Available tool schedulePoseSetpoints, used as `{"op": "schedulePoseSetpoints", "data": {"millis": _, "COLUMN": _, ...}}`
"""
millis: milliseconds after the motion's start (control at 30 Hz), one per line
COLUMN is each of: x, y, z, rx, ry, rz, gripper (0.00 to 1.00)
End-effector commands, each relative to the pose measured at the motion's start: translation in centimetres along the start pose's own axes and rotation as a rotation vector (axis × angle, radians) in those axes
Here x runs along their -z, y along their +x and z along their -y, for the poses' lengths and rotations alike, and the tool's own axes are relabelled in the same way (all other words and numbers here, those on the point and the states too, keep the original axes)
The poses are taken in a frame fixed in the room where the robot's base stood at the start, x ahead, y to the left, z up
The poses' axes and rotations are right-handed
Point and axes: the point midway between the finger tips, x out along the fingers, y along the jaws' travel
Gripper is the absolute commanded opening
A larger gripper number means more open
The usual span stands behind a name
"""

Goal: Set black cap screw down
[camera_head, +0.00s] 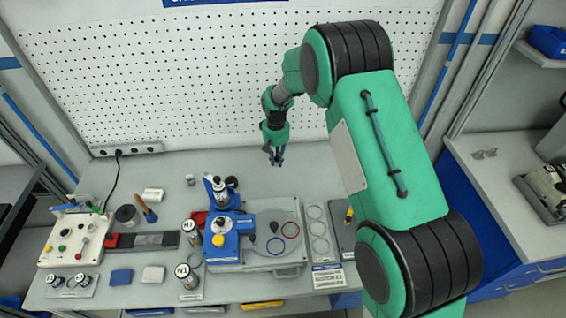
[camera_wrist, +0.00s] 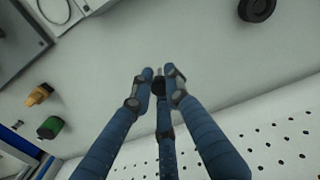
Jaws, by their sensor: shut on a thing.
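My gripper (camera_head: 277,160) hangs over the back of the light grey table (camera_head: 320,165), to the right of the blue-and-white device. In the wrist view its blue fingers (camera_wrist: 159,82) are closed together around a small black cap screw (camera_wrist: 159,87). A thin, lighter tip shows just beyond the screw's dark body. The fingers cover part of the screw. The screw is too small to make out in the head view. The grey tabletop lies behind it in the wrist view, and I cannot tell how far below the screw it is.
A blue-and-white device (camera_head: 222,240) stands beside a grey plate (camera_head: 290,212) with rings. A white ring strip (camera_head: 318,230) and dark tray (camera_head: 344,238) lie to its right. The pegboard (camera_head: 200,80) rises behind. The wrist view shows a black round part (camera_wrist: 257,9) and a green part (camera_wrist: 50,127).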

Motion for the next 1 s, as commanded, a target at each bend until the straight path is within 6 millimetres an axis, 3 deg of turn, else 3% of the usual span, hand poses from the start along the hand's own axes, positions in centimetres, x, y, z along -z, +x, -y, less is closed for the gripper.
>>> {"op": "schedulePoseSetpoints", "data": {"millis": 167, "x": -0.8, "y": 0.2, "z": -0.8, "rx": 0.0, "ry": 0.001, "rz": 0.001, "gripper": 0.0}}
{"op": "schedulePoseSetpoints", "data": {"millis": 367, "x": -3.4, "y": 0.8, "z": -3.2, "rx": 0.001, "ry": 0.001, "rz": 0.0, "gripper": 0.0}}
{"op": "schedulePoseSetpoints", "data": {"millis": 733, "x": -12.2, "y": 3.0, "z": -9.4, "rx": 0.004, "ry": -0.001, "rz": 0.0, "gripper": 0.0}}
{"op": "schedulePoseSetpoints", "data": {"millis": 1000, "x": -17.9, "y": 4.3, "z": -12.1, "rx": 0.006, "ry": -0.005, "rz": 0.0, "gripper": 0.0}}
